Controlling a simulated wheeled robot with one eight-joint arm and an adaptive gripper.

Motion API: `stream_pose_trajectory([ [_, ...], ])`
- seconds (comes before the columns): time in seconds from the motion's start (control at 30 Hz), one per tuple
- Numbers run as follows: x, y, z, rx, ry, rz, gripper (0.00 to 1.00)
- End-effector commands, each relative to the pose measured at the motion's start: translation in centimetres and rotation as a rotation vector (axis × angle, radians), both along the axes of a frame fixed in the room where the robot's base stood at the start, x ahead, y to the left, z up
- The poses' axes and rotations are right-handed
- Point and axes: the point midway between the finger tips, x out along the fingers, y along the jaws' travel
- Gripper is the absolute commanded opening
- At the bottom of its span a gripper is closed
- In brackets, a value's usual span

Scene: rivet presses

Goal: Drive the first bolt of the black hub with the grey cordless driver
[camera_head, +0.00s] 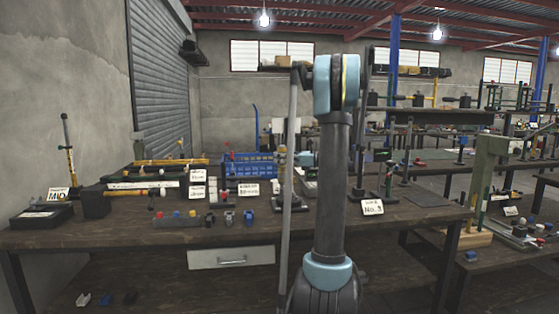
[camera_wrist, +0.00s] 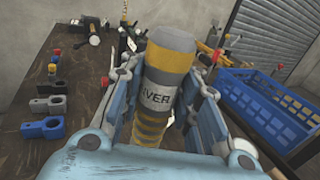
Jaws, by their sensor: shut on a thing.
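In the wrist view my gripper (camera_wrist: 168,80) is shut on the grey driver (camera_wrist: 172,46), a thick grey cylinder with yellow bands. A pale label on its side shows the letters "IVER". The driver stands between the two blue fingers, with its grey end beyond them; its lower part is hidden by my gripper. In the head view my arm stands in front of the bench and I cannot make out the gripper clearly. I cannot pick out the black hub or its bolts with certainty in either view.
A dark wooden bench (camera_head: 130,235) carries labelled tools and small coloured clamp parts. In the wrist view a blue crate (camera_wrist: 262,112) lies at right, and a blue ring part (camera_wrist: 42,127) and a grey one (camera_wrist: 48,104) lie at left. A green press (camera_head: 484,180) stands at right.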

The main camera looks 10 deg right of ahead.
Motion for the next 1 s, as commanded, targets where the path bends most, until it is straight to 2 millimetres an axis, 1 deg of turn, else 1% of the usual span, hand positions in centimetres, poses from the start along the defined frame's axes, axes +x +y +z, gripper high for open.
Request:
stream_pose_trajectory([
  [0.23, 0.03, -0.01, -0.35, 0.001, 0.0, 0.0, 0.0],
  [1.0, 0.03, -0.01, -0.6, 0.0, 0.0, 0.0, 0.0],
])
